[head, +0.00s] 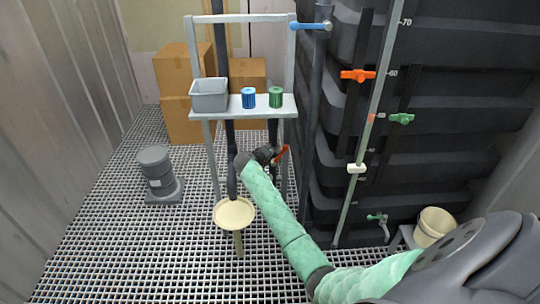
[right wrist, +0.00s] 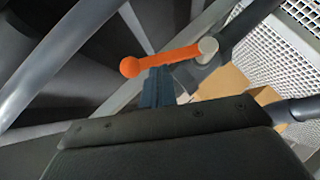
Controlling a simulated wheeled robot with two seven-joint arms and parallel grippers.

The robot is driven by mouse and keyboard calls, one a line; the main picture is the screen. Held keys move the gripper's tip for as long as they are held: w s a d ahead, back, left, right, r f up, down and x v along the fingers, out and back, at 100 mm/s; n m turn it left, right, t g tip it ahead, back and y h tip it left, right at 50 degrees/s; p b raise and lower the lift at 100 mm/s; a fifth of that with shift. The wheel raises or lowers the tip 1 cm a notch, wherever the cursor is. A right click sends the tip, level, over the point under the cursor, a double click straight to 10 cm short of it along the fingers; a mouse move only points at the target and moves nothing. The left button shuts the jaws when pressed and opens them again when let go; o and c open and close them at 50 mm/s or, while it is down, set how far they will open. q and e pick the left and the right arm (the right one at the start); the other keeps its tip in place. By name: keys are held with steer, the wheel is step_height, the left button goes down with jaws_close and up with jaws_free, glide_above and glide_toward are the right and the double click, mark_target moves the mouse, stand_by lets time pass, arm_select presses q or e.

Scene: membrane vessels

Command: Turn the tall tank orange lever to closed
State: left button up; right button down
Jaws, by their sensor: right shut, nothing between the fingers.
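An orange lever (head: 281,154) shows low beside the white stand in the head view, next to my right gripper (head: 268,155). In the right wrist view the orange lever (right wrist: 165,58) runs from a round grey pivot to a ball end. My right gripper's shut, empty fingers (right wrist: 158,86) are close to the lever's middle; I cannot tell whether they touch it. The tall black ribbed tank (head: 450,90) stands at the right in the head view. Another orange handle (head: 358,75) is on a dark upright bar in front of it. My left gripper is not in view.
A white stand (head: 262,105) holds a grey bin (head: 209,95), a blue cup (head: 248,97) and a green cup (head: 276,97). A blue lever (head: 308,26) and green handle (head: 402,118) are nearby. A round cream dish (head: 234,213) is below. Grating at left is mostly clear.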

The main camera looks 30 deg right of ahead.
arm_select(q)
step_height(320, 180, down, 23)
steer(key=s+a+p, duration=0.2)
steer(key=p, duration=0.3)
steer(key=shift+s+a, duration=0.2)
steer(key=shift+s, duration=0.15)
arm_select(e)
steer(key=s+d+f+m+t+y, duration=0.3)
steer(key=d+m+y, duration=0.1)
steer(key=y, duration=0.3)
steer(key=shift+s+d+f+m+y, duration=0.15)
steer(key=shift+d+f+m+y, duration=0.2)
steer(key=shift+d, duration=0.3)
arm_select(q)
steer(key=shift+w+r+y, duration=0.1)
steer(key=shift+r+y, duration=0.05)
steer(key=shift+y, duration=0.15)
steer(key=shift+p, duration=0.3)
